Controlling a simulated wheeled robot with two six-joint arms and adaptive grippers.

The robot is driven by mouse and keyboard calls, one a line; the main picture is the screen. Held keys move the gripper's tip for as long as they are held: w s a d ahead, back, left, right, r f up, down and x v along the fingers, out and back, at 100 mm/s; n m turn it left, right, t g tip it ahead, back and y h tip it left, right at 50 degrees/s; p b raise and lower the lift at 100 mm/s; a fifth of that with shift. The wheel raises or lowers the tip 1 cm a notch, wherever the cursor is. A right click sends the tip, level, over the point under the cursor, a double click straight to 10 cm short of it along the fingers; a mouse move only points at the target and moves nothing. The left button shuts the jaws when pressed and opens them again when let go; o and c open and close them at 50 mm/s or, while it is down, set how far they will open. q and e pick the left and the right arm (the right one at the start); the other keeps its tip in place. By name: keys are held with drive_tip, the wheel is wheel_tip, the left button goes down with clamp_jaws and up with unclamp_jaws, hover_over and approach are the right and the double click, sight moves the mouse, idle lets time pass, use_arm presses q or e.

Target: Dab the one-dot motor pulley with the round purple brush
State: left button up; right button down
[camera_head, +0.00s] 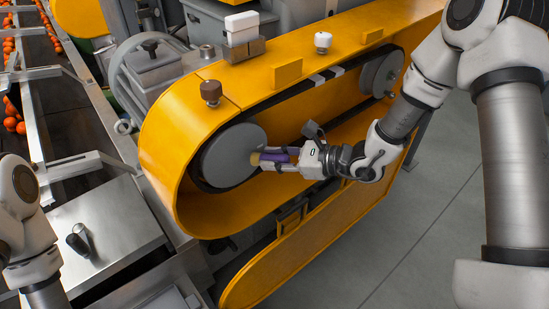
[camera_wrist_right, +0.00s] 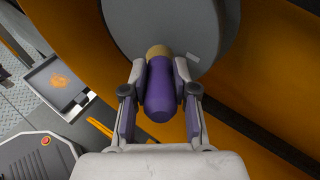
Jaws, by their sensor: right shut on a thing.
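My right gripper (camera_head: 280,158) is shut on the round purple brush (camera_head: 274,157), inside the opening of the yellow belt housing. In the right wrist view the brush (camera_wrist_right: 160,92) lies between both fingers, its tan bristle end (camera_wrist_right: 159,52) toward the large grey pulley (camera_wrist_right: 150,25). The bristle end overlaps the pulley face in that view; I cannot tell whether it touches. The large pulley (camera_head: 226,155) is at the left end of the housing, a smaller pulley (camera_head: 382,73) at the far right end. No dots are readable on either; a small pale mark (camera_wrist_right: 193,58) shows beside the bristles. My left gripper is out of view.
The yellow housing wall (camera_head: 160,150) curves around the pulleys, close to my right gripper. A black belt with white marks (camera_head: 325,76) runs between them. Knobs (camera_head: 211,92) and a white block (camera_head: 241,27) sit on the housing top. A conveyor with oranges (camera_head: 12,110) is at left; grey floor (camera_head: 430,220) is clear.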

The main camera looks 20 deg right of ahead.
drive_tip(key=shift+w+a, duration=0.15)
drive_tip(key=shift+w, duration=0.35)
